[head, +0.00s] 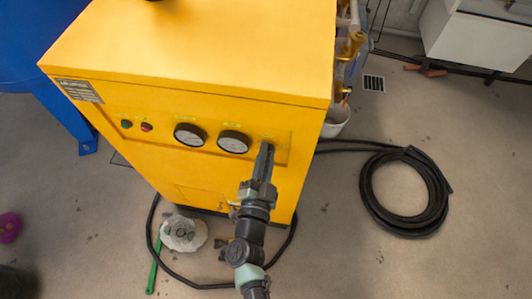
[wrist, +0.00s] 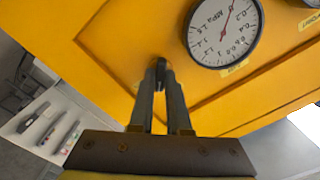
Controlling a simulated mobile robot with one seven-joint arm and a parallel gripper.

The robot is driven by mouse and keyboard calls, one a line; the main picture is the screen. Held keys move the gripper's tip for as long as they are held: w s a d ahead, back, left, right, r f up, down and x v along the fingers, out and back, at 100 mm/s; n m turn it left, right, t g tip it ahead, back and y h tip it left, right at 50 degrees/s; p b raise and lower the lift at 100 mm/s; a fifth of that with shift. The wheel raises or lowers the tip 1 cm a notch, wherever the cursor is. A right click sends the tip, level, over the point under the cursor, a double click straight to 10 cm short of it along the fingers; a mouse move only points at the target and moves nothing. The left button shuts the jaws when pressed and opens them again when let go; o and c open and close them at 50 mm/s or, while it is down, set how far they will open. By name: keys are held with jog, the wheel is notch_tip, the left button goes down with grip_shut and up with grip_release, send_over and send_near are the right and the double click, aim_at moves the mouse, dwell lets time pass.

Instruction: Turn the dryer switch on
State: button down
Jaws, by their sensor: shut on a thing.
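The yellow dryer cabinet (head: 200,50) stands in front of me, with its control panel on the front face. The dryer switch is a small dark knob (wrist: 161,62) on the yellow panel, at the fingertips in the wrist view. My gripper (wrist: 162,78) has its fingertips close together on this knob. In the head view my gripper (head: 266,150) reaches the right end of the panel and hides the switch. The switch's turn position cannot be made out.
Two round gauges (head: 190,134) (head: 233,142) sit left of my gripper, with a green button (head: 126,124) and a red button (head: 147,127) farther left. A coiled black hose (head: 367,190) lies on the floor at right. A blue tank (head: 30,45) stands at left.

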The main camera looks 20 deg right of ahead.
jog(key=m+b, duration=0.2)
jog(key=m, duration=0.7)
jog(key=shift+f+b, duration=0.2)
jog(key=shift+b, duration=0.1)
jog(key=shift+m, duration=0.3)
jog(key=c, duration=0.9)
grip_release()
jog(key=shift+s, duration=0.1)
jog(key=v, duration=1.2)
jog(key=shift+s+a+b, duration=0.25)
jog(key=shift+s+b, duration=0.05)
jog(key=shift+b, duration=0.1)
jog(key=shift+r, duration=0.15)
